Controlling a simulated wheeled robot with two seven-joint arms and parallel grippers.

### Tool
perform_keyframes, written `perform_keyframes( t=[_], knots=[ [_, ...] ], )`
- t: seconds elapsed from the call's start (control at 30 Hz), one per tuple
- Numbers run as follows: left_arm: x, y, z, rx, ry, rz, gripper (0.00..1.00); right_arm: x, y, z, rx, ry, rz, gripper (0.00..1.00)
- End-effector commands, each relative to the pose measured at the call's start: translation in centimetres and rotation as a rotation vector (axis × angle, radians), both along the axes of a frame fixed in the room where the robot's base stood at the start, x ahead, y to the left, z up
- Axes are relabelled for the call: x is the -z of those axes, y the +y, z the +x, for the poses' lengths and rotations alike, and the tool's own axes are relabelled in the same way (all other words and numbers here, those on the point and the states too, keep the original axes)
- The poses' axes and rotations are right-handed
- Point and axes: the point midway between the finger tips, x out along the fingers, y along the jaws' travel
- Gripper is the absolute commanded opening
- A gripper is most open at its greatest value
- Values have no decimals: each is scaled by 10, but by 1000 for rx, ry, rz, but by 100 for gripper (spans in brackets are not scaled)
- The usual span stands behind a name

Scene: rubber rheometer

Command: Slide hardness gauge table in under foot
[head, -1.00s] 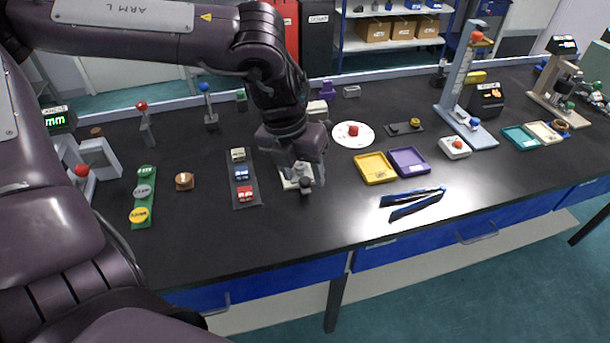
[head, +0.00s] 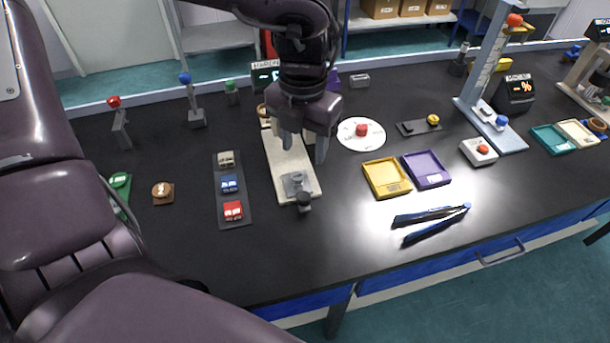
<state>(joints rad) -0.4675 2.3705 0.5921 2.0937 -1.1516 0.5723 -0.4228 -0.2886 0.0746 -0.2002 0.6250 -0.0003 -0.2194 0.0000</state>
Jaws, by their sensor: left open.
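The hardness gauge stands left of the middle of the head view, with a long cream base (head: 284,160) and a dark display (head: 264,74) behind my arm. Its small grey table (head: 295,183) is at the front end of the base, with a dark knob (head: 304,199) at its front edge. My left gripper (head: 304,152) is open, its fingers pointing down over the middle of the base, behind the table and apart from the knob. The gripper hides most of the gauge's upright and its foot. My right gripper is out of view.
A dark strip with cream, blue and red blocks (head: 229,184) lies left of the gauge. A white disc (head: 374,139), a yellow tray (head: 379,192), a purple tray (head: 428,180) and blue-black tweezers (head: 430,221) lie right.

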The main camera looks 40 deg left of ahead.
Motion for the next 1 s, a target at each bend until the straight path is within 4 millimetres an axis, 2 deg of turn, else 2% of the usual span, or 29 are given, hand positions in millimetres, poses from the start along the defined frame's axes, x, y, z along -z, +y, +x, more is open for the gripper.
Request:
perform_keyframes(
  t=[0.03,0.47,0.67,1.0],
  knots=[
    [14,0,0,0,0,0,50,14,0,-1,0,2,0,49],
    [67,0,0,0,-1,-1,50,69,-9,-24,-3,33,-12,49],
    [78,0,-1,1,3,-1,50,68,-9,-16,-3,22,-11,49],
    [129,0,-1,-1,4,-1,50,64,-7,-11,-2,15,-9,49]
  ],
)
